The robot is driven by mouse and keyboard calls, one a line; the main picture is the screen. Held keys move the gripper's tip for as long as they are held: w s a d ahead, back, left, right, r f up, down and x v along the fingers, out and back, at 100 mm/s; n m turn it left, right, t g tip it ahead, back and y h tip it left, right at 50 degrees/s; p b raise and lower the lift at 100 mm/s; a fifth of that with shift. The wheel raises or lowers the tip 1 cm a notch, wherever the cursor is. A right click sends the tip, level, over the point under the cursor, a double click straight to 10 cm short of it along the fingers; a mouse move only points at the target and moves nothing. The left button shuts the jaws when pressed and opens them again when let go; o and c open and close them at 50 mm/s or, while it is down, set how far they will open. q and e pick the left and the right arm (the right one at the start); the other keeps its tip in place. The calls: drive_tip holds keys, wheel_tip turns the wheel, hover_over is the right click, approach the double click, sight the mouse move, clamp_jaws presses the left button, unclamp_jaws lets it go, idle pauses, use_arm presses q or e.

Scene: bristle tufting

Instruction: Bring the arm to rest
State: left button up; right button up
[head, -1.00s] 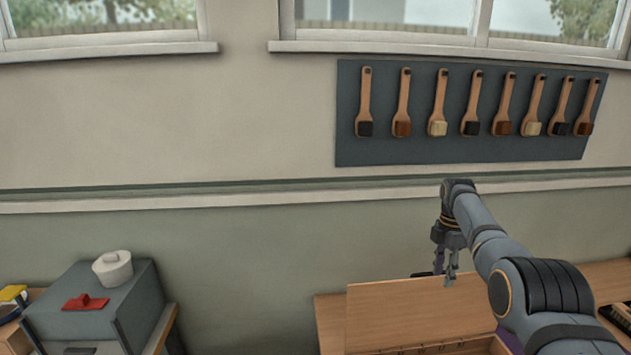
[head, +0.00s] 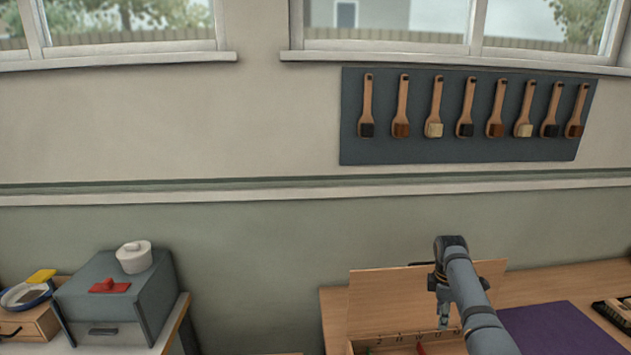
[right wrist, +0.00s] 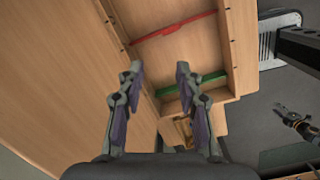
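My right gripper (head: 443,312) hangs over the open wooden box (head: 365,298) in the head view, with my forearm partly hiding it. In the right wrist view its two fingers (right wrist: 160,72) are apart with nothing between them, above the box interior. A red strip (right wrist: 173,28) and a green strip (right wrist: 195,85) lie across the inside of the box. My left arm is not in the head view. A dark gripper-like part at the right of the wrist view (right wrist: 292,120) looks like my left gripper; it is too small to tell its state.
A purple mat (head: 555,330) lies on the bench right of the box, with a dark-bristled brush block (head: 612,313) beyond. A grey cabinet (head: 120,300) with a white pot (head: 134,257) stands at left. Brushes hang on a wall board (head: 420,153).

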drive_tip(key=s+a+f+m+t, duration=0.1)
drive_tip(key=s+a+f+m, duration=0.15)
drive_tip(key=s+f, duration=0.35)
drive_tip(key=s+a+f+m, duration=0.2)
drive_tip(key=s+f+m, duration=0.1)
drive_tip(key=s+f, duration=0.35)
drive_tip(key=s+a+r+m+t, duration=0.1)
drive_tip(key=s+a+r+m, duration=0.15)
drive_tip(key=s, duration=0.45)
drive_tip(key=s+a+r+m+t, duration=0.1)
drive_tip(key=s+a+m, duration=0.15)
drive_tip(key=s, duration=0.45)
drive_tip(key=s+a+r+m+t, duration=0.1)
drive_tip(key=s+r+m, duration=0.15)
drive_tip(key=s, duration=0.45)
wheel_tip(320, 180, down, 30)
drive_tip(key=s+d+g+b, duration=0.2)
drive_tip(key=s+d+b, duration=0.1)
drive_tip(key=b, duration=0.1)
use_arm(q)
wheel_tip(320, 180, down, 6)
drive_tip(key=b, duration=0.2)
use_arm(e)
drive_tip(key=s+f+g, duration=0.1)
drive_tip(key=s+f, duration=1.7)
drive_tip(key=shift+d+f+m+y, duration=0.3)
drive_tip(key=shift+f+m, duration=0.1)
